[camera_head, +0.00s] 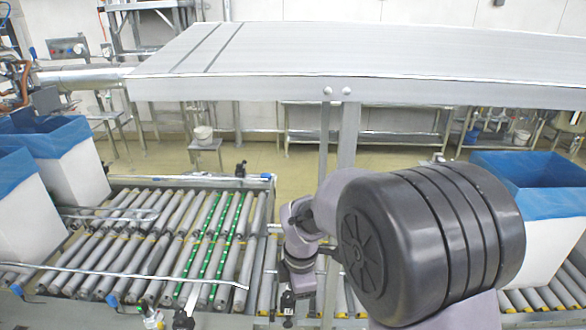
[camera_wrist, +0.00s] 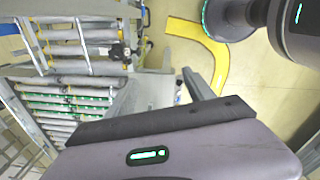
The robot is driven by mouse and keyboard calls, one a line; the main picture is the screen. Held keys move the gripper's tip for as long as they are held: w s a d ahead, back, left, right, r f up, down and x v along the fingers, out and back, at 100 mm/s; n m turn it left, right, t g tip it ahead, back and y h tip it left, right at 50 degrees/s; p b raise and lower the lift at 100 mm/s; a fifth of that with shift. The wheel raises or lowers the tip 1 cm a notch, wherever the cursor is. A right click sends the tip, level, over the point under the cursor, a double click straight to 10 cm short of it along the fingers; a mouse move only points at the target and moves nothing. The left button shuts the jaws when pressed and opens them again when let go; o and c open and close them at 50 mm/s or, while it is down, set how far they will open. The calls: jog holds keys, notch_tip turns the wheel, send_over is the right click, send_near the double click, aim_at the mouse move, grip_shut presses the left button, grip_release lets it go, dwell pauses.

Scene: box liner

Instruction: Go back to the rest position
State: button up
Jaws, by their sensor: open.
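My gripper (camera_head: 288,300) hangs at the end of my arm, low in the middle of the head view, in front of the right end of the roller conveyor (camera_head: 150,240). It is small there and partly hard to make out. In the wrist view a grey-purple body with a green light fills the bottom, with grey finger-like parts (camera_wrist: 178,92) beyond it. My gripper is open, and I see nothing held in it. My arm's large dark joint covers the right middle of the head view.
White boxes with blue liners stand at the left (camera_head: 75,165) and right (camera_head: 540,210). A wide grey metal table (camera_head: 350,60) crosses the back, its leg close behind my arm. The yellow floor shows beyond. A yellow curved marking (camera_wrist: 215,60) lies on the floor in the wrist view.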

jog(key=s+d+r+m+t+y+b, duration=0.1)
jog(key=s+d+r+m+t+b, duration=0.1)
jog(key=s+d+r+m+b, duration=0.6)
jog(key=s+d+m+t, duration=0.1)
jog(key=s+m+t, duration=0.2)
jog(key=s+m, duration=0.8)
jog(key=m, duration=0.5)
jog(key=shift+s+f+m+y+b, duration=0.2)
jog(key=shift+s+m+y+b, duration=0.1)
jog(key=shift+s+m+b, duration=0.1)
